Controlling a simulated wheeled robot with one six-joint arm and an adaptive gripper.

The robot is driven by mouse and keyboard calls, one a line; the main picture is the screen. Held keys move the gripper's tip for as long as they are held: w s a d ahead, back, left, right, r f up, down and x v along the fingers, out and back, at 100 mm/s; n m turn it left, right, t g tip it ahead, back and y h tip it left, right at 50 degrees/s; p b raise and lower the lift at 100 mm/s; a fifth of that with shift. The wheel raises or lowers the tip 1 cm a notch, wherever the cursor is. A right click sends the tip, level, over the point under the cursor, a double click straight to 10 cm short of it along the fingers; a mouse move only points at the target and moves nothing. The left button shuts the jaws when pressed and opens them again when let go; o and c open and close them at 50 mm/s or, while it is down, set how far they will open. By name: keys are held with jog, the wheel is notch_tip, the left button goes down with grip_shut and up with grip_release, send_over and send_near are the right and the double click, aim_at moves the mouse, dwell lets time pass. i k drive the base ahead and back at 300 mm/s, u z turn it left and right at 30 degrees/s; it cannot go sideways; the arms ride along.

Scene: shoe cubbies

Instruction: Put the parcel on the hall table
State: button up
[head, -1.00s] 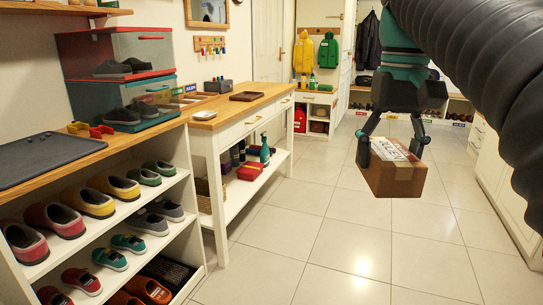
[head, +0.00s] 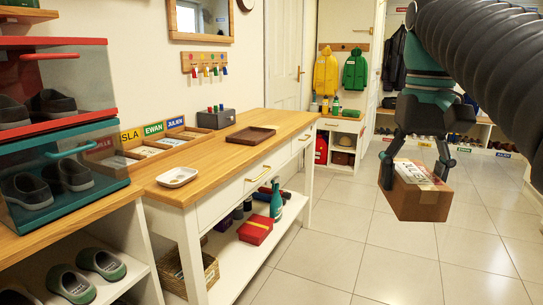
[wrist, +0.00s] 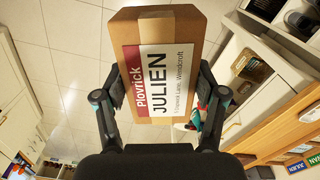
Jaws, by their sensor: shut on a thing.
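The parcel (head: 420,193) is a brown cardboard box with a white and dark red label. In the wrist view the label on the parcel (wrist: 170,35) reads "JULIEN". My gripper (head: 418,172) is shut on the parcel, one finger on each side, and holds it in the air above the floor. The gripper also shows in the wrist view (wrist: 160,105). The hall table (head: 215,165) has a wooden top, white legs and drawers, and stands left of the parcel, apart from it.
On the table are a white dish (head: 177,177), a brown tray (head: 251,134), a name-labelled sorter (head: 160,143) and a grey box (head: 216,118). The front middle of the top is bare. A shoe shelf (head: 75,225) with stacked shoe boxes stands at left. The tiled floor is open.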

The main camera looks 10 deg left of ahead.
aim_at(206, 154)
jog(key=i, duration=2.4)
jog(key=u, duration=2.35)
